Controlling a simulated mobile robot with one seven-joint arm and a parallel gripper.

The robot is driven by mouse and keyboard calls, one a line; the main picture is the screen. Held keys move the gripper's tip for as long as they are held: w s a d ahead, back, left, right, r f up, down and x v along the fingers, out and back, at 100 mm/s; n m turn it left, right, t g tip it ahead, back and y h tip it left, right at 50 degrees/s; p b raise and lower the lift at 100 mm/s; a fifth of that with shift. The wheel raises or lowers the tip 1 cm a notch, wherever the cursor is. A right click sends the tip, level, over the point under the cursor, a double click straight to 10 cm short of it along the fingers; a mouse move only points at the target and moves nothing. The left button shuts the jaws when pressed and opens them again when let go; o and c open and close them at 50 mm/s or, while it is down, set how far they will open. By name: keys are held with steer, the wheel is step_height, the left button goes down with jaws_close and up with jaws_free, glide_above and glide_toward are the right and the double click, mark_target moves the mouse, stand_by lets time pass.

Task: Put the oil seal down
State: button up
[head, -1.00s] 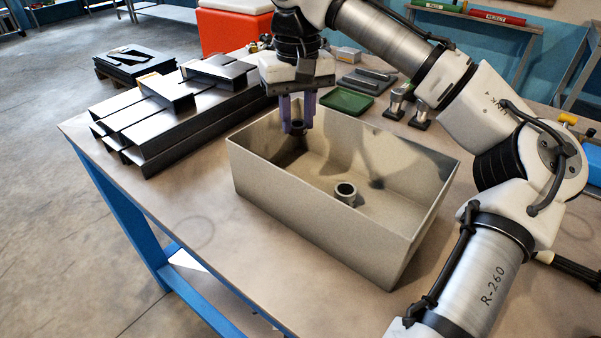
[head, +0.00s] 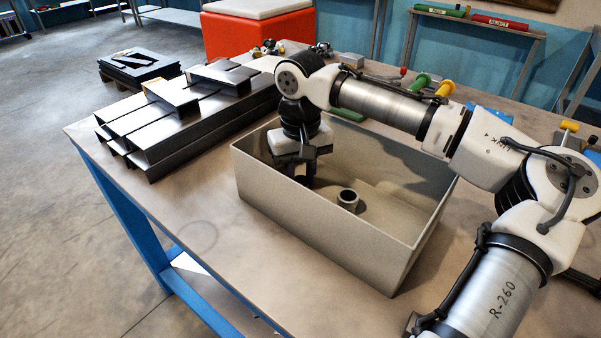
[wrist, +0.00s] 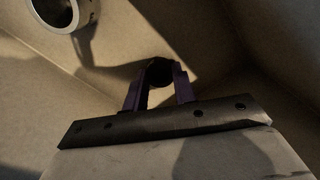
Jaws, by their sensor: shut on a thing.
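My gripper (head: 304,181) is down inside the left end of a deep beige bin (head: 320,232). In the wrist view its two purple fingers (wrist: 160,92) are shut on a small dark round piece, the oil seal (wrist: 159,71). The seal is in shadow at the fingertips, close to the bin's inside surface. I cannot tell whether it touches the floor. In the head view the hand and the shadow hide the seal.
A grey metal ring or bushing (head: 347,199) stands on the bin floor right of my gripper; it also shows in the wrist view (wrist: 72,14). Dark metal channels (head: 190,115) are stacked left of the bin. The table's front left (head: 200,215) is clear.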

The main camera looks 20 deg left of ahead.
steer(key=o, duration=1)
steer(key=shift+f, duration=0.1)
step_height(320, 180, up, 12)
steer(key=shift+r, duration=0.15)
